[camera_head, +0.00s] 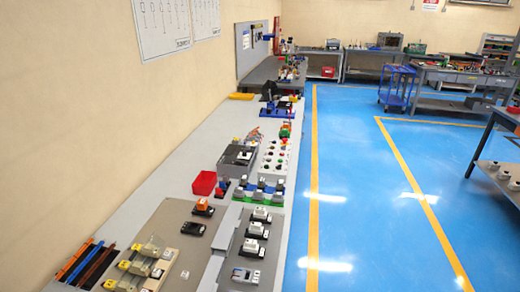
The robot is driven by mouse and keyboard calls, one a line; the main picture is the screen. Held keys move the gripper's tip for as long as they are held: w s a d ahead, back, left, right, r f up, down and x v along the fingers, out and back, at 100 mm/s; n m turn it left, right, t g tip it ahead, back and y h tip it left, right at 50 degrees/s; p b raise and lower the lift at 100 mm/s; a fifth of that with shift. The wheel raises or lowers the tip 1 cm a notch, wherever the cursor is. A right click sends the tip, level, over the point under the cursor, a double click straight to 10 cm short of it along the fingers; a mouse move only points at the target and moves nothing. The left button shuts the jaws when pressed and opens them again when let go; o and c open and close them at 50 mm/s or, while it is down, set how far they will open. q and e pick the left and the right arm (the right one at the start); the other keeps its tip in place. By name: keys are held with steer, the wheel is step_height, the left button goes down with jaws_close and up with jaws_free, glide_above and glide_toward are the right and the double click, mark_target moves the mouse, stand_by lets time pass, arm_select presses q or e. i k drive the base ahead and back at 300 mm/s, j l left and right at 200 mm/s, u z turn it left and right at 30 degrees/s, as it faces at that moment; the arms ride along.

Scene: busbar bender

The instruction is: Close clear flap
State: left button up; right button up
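A beige fixture (134,271) sits near the front left of the long grey bench, with yellow and white parts on it. A pale see-through piece (152,245), which looks like the clear flap, stands tilted up at its back. Its hinge and exact angle are too small to tell. Neither of my grippers shows in the head view.
Orange, blue and dark bars (90,264) lie along the wall left of the fixture. Small black-and-white devices (254,231) stand to the right. A red bin (204,183) is farther back. The blue floor (350,220) right of the bench is clear.

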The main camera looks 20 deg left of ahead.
mark_target(132, 258)
steer(key=u, duration=1.8)
